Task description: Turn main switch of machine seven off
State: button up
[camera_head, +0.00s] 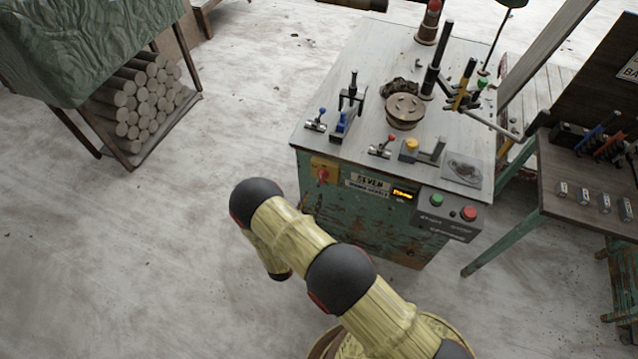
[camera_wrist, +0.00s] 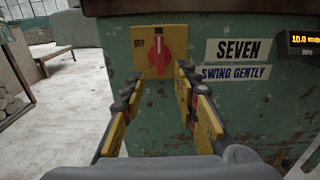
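Machine seven (camera_head: 370,215) is a worn green cabinet with a pale top and a "SEVEN" label (camera_wrist: 238,49). Its main switch is a red rotary knob (camera_wrist: 168,52) on a yellow plate (camera_wrist: 140,62), at the cabinet's upper left; the knob also shows in the head view (camera_head: 322,175). The knob's grip stands about upright, with a pale mark at its top. "OFF" is printed on the plate to its left. My gripper (camera_wrist: 160,80) is open and empty in the wrist view, its fingertips just below and in front of the knob, apparently not touching it. In the head view I cannot make out the fingers.
A lit display (camera_head: 403,192), a green button (camera_head: 436,200) and a red button (camera_head: 469,213) sit right of the switch. Small levers and a round part (camera_head: 405,112) stand on top. A rack of clay rolls (camera_head: 135,105) is at left, a side table (camera_head: 560,200) at right.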

aim_at(321, 180)
jog(key=x, duration=0.2)
jog(key=b+x, duration=0.1)
jog(key=x, duration=0.5)
jog(key=shift+r, duration=0.3)
jog(key=shift+s, duration=0.1)
jog(key=shift+c, duration=1.4)
grip_shut()
